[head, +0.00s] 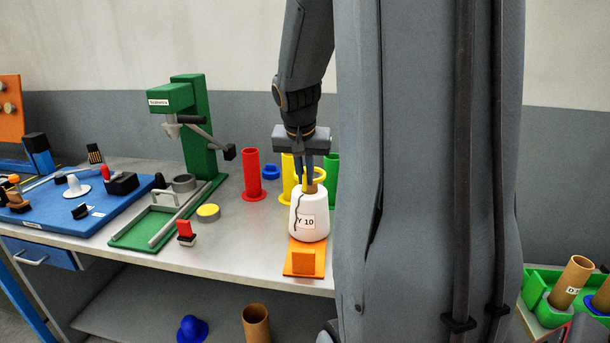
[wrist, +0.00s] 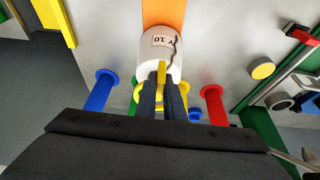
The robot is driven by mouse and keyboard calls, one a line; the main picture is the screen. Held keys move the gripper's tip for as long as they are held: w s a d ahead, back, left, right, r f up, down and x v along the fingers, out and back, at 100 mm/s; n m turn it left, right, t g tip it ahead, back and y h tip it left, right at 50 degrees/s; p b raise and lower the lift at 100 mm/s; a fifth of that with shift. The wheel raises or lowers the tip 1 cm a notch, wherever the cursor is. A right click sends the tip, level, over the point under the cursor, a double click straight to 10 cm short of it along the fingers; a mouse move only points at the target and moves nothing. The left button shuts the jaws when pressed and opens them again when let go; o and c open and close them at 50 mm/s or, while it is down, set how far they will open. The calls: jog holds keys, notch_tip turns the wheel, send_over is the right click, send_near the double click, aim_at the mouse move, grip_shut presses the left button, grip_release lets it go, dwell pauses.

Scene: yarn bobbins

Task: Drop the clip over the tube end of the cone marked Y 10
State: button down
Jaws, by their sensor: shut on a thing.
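The white cone marked Y 10 (head: 309,222) stands upright on an orange stand (head: 304,262); a dark strand runs down its side. Its brown tube end (head: 320,189) shows at the top, partly hidden by my fingers. My gripper (head: 304,182) points down at the cone top, shut on a yellow ring-like clip (head: 320,174). The clip is at or just above the tube end; I cannot tell whether it touches. In the wrist view, the cone (wrist: 161,56) lies beyond my fingertips (wrist: 162,78), which hide much of the clip (wrist: 138,92).
A red tube (head: 252,176), a yellow tube (head: 288,175) and a green tube (head: 331,178) stand behind the cone. A blue tube (wrist: 101,88) shows in the wrist view. A green press (head: 195,130) stands to the left. My arm hides the bench's right part.

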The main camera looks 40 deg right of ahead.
aim_at(306, 190)
dwell(0.3)
jog(key=shift+f+b, duration=1.5)
jog(key=shift+f, duration=0.5)
jog(key=shift+f, duration=0.3)
jog(key=c, duration=1.8)
grip_release()
jog(key=shift+b+v, duration=0.8)
jog(key=shift+v, duration=3.15)
